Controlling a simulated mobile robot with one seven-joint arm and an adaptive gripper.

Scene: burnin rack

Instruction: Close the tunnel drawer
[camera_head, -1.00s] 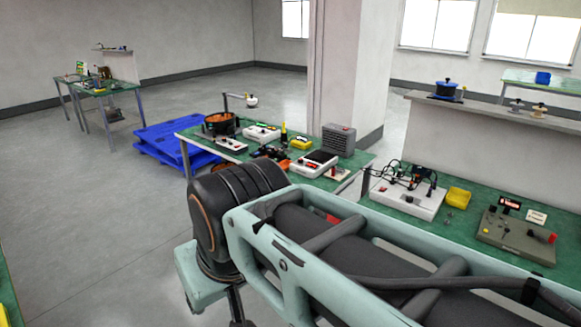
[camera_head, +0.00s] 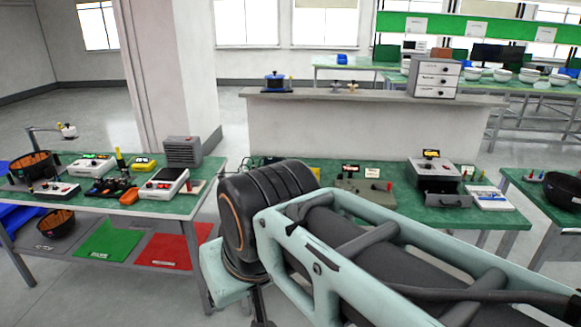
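A grey-white box unit (camera_head: 434,171) stands on the green bench at the right. A dark tray-like drawer (camera_head: 447,200) sticks out of its front toward me, so it looks open. No label that I can read names it as the tunnel drawer. A small white cabinet (camera_head: 434,78) with several drawer fronts stands on the ledge behind; its drawers look shut. My arm crosses the lower middle and right of the view and hides part of the bench. My gripper is out of view below the picture.
A green bench (camera_head: 470,218) runs behind my arm, with a grey panel box (camera_head: 372,193) on it. A left table (camera_head: 190,203) holds devices, with green and red mats on its shelf. Another table (camera_head: 528,187) stands at the right edge. The floor at the lower left is clear.

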